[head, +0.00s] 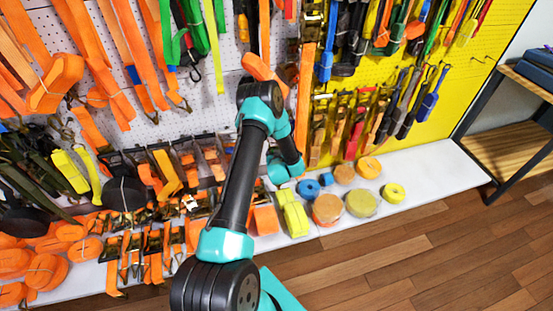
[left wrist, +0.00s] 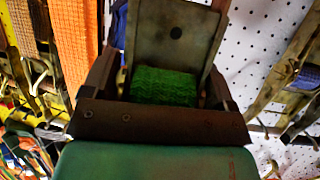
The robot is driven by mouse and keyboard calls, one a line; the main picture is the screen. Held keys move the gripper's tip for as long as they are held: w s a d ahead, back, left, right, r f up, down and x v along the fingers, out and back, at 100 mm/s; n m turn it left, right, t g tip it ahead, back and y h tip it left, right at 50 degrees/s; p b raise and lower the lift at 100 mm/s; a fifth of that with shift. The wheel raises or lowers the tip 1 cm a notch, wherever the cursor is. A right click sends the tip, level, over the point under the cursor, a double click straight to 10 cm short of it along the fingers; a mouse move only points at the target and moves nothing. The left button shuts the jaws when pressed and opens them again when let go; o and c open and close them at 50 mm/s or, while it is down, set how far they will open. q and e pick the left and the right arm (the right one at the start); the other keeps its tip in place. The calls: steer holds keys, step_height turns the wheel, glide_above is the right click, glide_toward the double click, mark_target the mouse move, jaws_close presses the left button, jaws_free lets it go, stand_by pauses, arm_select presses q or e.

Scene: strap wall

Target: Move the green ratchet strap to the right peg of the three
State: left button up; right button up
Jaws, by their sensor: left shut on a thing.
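In the left wrist view, a patch of green woven webbing (left wrist: 165,85) shows inside a worn metal ratchet frame (left wrist: 172,35), close to the camera. I take it for the green ratchet strap, and my left gripper is shut on it. The gripper's fingertips cannot be told apart from the metal there. In the head view, my arm hides the gripper and what it holds. Bright green straps (head: 173,45) hang at the top, left of my arm; I cannot tell if they belong to the same strap. I cannot make out the three pegs. My right gripper is not in view.
Orange straps (head: 125,45) crowd the white pegboard (head: 225,50) on the left. Many tools and straps hang on the yellow pegboard (head: 440,110). Rolled straps (head: 327,207) line the white shelf (head: 435,165). The wooden floor at right is clear.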

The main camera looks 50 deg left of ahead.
arm_select(q)
steer(key=shift+w, duration=0.3)
steer(key=shift+w+a, duration=0.1)
steer(key=shift+a, duration=0.2)
steer(key=w+a+f, duration=0.2)
steer(key=w+a, duration=0.2)
steer(key=a, duration=0.4)
steer(key=shift+w, duration=0.15)
stand_by(1.8)
steer(key=shift+a, duration=0.15)
stand_by(0.5)
